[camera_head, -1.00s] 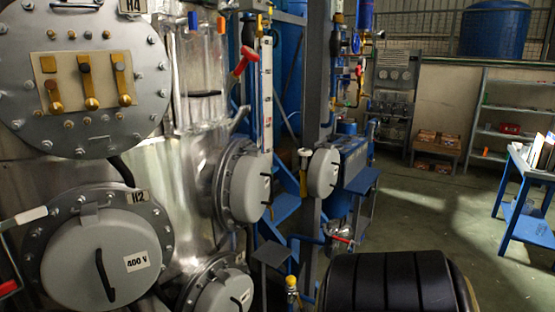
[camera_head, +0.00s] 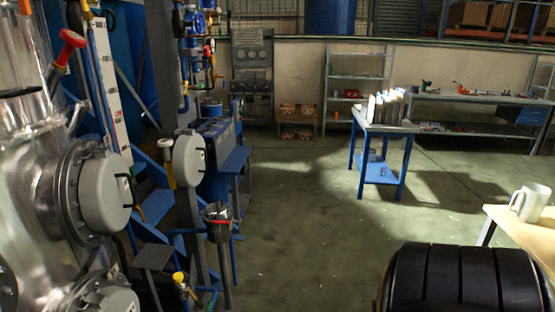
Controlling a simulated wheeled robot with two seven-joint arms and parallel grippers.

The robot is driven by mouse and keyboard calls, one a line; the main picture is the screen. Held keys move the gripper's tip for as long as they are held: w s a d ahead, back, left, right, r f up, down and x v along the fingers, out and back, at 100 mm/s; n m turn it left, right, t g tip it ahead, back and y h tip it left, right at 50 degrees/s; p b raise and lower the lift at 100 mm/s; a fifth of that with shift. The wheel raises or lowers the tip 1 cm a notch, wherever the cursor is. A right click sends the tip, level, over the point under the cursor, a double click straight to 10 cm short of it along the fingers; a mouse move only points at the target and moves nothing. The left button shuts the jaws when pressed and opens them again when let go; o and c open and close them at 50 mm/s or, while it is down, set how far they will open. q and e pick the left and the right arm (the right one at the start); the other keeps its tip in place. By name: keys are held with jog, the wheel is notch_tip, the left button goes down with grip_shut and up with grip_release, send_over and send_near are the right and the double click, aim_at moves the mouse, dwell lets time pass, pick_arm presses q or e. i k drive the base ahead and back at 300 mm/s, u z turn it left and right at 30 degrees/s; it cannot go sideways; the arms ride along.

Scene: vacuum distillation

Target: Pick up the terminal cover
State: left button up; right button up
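Several round grey covers with dark handles show at the left. One grey cover (camera_head: 106,193) sits on a bolted flange of the shiny metal vessel (camera_head: 30,165). A second grey cover (camera_head: 101,300) is low at the left and cut by the bottom edge. A smaller grey cover (camera_head: 189,158) stands by the blue frame. I cannot tell which of these, if any, is the terminal cover. Neither of my grippers is in view.
A blue table (camera_head: 381,128) with upright items stands mid-right. A pale table (camera_head: 520,226) with a white mug (camera_head: 530,203) is at the right edge. A grey post (camera_head: 221,245) stands near the blue frame. Shelves (camera_head: 357,75) line the back wall. The middle floor (camera_head: 300,225) is open.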

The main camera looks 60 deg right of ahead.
aim_at(189, 158)
jog(key=z, duration=0.3)
jog(key=k, duration=0.15)
jog(key=z, duration=1.8)
jog(key=i, duration=1.7)
jog(key=u, duration=1.3)
jog(key=i, duration=0.8)
jog(key=u, duration=0.9)
